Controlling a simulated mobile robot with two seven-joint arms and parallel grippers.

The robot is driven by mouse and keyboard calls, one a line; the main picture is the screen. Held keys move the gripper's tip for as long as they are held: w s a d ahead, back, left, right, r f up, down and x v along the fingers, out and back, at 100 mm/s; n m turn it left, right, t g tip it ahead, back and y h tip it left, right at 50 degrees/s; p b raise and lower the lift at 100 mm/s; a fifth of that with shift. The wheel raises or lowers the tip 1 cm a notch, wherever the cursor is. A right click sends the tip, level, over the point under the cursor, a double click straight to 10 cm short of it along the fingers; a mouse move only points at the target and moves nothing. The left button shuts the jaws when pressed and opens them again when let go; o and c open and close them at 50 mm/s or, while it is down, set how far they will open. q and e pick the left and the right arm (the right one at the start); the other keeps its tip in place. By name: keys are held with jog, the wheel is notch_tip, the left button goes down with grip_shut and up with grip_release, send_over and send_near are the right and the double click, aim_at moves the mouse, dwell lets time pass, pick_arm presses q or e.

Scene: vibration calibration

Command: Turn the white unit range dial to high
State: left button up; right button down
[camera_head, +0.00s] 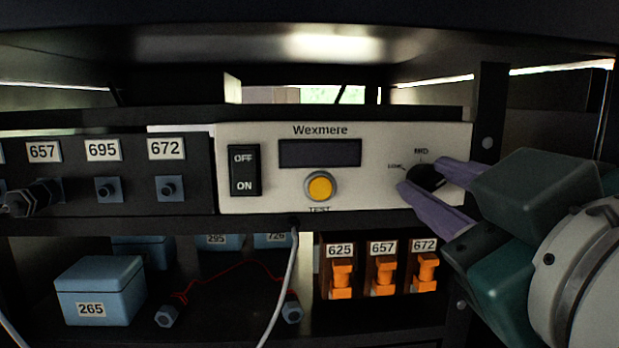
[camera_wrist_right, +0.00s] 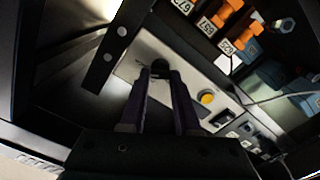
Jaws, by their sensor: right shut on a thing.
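The white unit (camera_head: 385,140) is labelled Wexmere and sits on the shelf in the middle of the head view. Its black range dial (camera_head: 424,176) is at its right end, with LOW and MED labels showing; the rest of the scale is hidden behind my gripper. My right gripper (camera_head: 424,180) comes in from the right with its purple fingers shut on the dial. In the right wrist view the dial (camera_wrist_right: 160,68) shows between the fingertips (camera_wrist_right: 161,75). I cannot read the exact setting of the dial. My left gripper is not in view.
The unit has an OFF/ON switch (camera_head: 245,170), a dark display (camera_head: 320,153) and a yellow TEST button (camera_head: 320,186). A black panel with numbered sockets (camera_head: 108,189) stands to the left. Below are orange plugs (camera_head: 383,273), a blue box (camera_head: 100,288) and a grey cable (camera_head: 283,285). A black post (camera_head: 489,110) stands right of the unit.

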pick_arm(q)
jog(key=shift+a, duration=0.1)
pick_arm(e)
jog(key=shift+m, duration=0.3)
jog(key=c, duration=0.6)
grip_release()
jog(key=shift+c, duration=0.2)
